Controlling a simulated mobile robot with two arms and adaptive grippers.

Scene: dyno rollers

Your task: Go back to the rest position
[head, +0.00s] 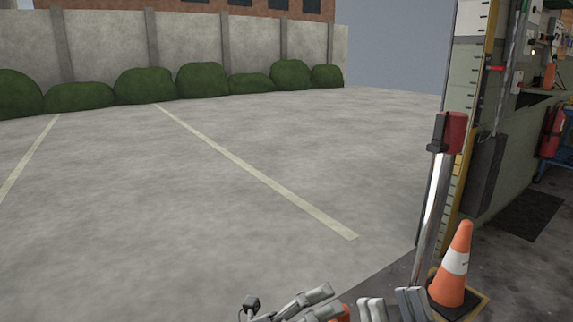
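Parts of my grippers show at the very bottom edge, cut off by the frame. The grey fingers of my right gripper (394,304) stand near the bottom middle-right, just left of the traffic cone. Their lower parts are out of frame, and I cannot tell whether they are open or shut. More grey, finger-like parts and a small black part of mine show left of them; I cannot tell if they belong to my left gripper. A small orange-red patch (340,313) lies between these parts, too cut off to identify.
An orange and white traffic cone (456,262) stands at the lower right beside a leaning metal post with a red top (452,132). A doorway edge, dark mat (527,213) and fire extinguisher (552,131) are at right. Open pavement (150,220) fills the left, with bushes (145,85) behind.

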